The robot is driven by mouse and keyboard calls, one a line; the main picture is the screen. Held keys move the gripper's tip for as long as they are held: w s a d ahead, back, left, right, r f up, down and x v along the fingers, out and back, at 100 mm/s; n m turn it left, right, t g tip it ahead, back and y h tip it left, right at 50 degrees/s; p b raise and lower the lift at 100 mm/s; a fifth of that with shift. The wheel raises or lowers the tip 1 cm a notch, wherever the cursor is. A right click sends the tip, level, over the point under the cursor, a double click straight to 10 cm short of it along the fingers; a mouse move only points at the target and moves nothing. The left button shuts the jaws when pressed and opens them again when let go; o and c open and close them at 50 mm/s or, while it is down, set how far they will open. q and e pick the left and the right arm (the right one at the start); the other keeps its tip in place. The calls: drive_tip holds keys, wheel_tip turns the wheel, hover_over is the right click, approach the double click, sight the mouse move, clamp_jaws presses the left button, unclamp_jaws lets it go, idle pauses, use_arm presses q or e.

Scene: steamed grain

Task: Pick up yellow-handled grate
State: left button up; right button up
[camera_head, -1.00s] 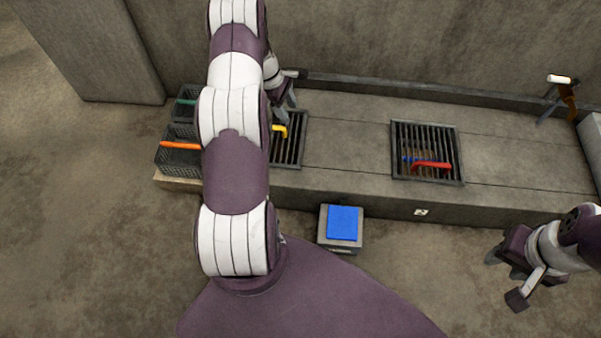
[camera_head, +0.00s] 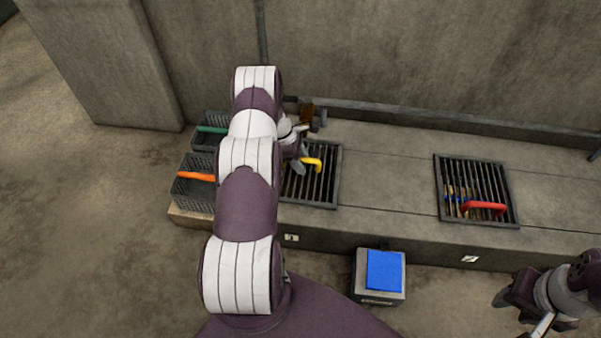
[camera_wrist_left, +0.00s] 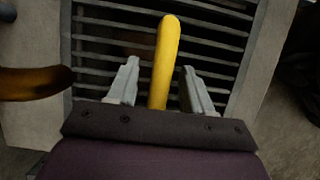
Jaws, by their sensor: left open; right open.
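The dark slatted grate (camera_head: 325,190) with a yellow handle (camera_head: 313,162) lies in the left part of the concrete ledge. My left gripper (camera_head: 301,158) is over it, with my arm covering its left side. In the left wrist view the yellow handle (camera_wrist_left: 166,62) stands between the two open fingers of my left gripper (camera_wrist_left: 160,88), with a gap on each side. The grate bars (camera_wrist_left: 110,50) show behind it. My right gripper (camera_head: 515,312) is open and empty, low at the right in front of the ledge.
A second grate (camera_head: 488,170) with a red handle (camera_head: 484,206) lies to the right. Baskets with a green handle (camera_head: 212,129) and an orange handle (camera_head: 196,176) stand at the left end. A grey box with a blue top (camera_head: 384,270) stands before the ledge. The ledge between the grates is clear.

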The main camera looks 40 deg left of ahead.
use_arm(q)
drive_tip(key=shift+r, duration=0.15)
clamp_jaws()
idle(1.2)
